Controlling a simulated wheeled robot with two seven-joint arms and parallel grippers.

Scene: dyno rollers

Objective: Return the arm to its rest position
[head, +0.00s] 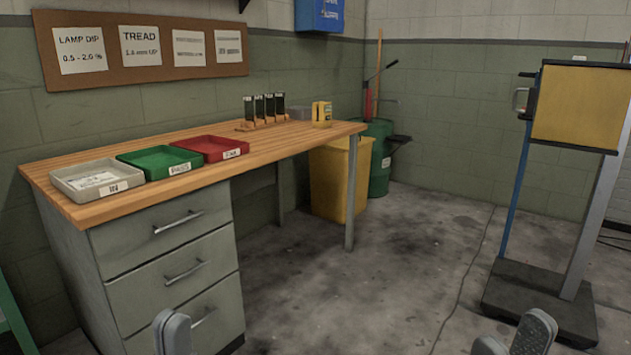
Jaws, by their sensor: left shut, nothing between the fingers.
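My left gripper (172,331) shows at the bottom edge, left of centre, in front of the grey drawers. Its fingertips are together and nothing shows between them. My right gripper (512,337) shows at the bottom edge on the right, in front of the dark base of a stand. Its two fingertips are apart with nothing seen between them. Both grippers are clear of the workbench (290,144). The rest of both arms is out of view.
The bench holds a grey tray (72,185), a green tray (134,157), a red tray (236,148), a rack of dark vials (264,106) and a yellow box (322,114). A yellow bin (328,180) stands behind. A yellow-panelled stand (575,104) is right. Middle floor is clear.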

